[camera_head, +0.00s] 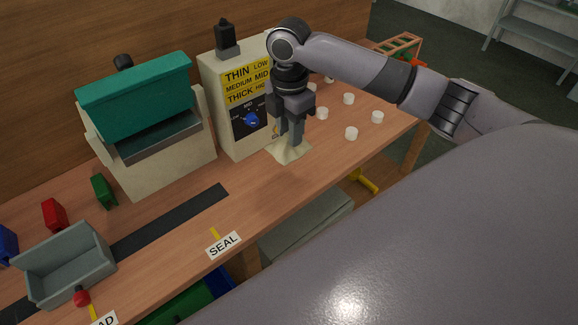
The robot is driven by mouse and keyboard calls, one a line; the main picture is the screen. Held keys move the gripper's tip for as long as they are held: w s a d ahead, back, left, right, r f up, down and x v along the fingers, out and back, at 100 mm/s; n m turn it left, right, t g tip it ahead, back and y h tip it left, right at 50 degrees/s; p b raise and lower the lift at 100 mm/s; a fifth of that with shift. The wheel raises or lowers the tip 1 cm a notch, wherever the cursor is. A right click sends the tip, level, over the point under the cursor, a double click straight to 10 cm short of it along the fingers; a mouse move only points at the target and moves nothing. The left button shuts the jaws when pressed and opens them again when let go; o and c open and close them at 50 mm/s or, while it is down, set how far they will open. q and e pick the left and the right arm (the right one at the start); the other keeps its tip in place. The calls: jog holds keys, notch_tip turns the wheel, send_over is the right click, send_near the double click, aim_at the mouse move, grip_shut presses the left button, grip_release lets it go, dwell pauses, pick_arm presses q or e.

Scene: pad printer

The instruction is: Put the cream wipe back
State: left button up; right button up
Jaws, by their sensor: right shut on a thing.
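The cream wipe (283,154) is a pale, flat cloth on the wooden table, beside the lower right of the cream control box. My right gripper (291,145) points down over the wipe, with its fingertips at it. The gripper is shut on the wipe, and its fingers hide part of the cloth. Whether the wipe is lifted at all from the table I cannot tell. My left gripper is not in view.
The control box (222,92) has a yellow label and a blue knob. A teal-topped machine (135,90) stands left of it. Several white caps (351,133) lie to the right. A grey bin (64,272) sits at front left. The table (290,190) is clear in front of the wipe.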

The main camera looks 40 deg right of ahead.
notch_tip(320, 180, down, 11)
jog(key=shift+f+b, duration=0.15)
jog(key=shift+b, duration=0.25)
jog(key=o, duration=1)
jog(key=shift+c, duration=0.2)
notch_tip(320, 180, up, 12)
jog(key=shift+r+p, duration=0.1)
jog(key=shift+p, duration=0.3)
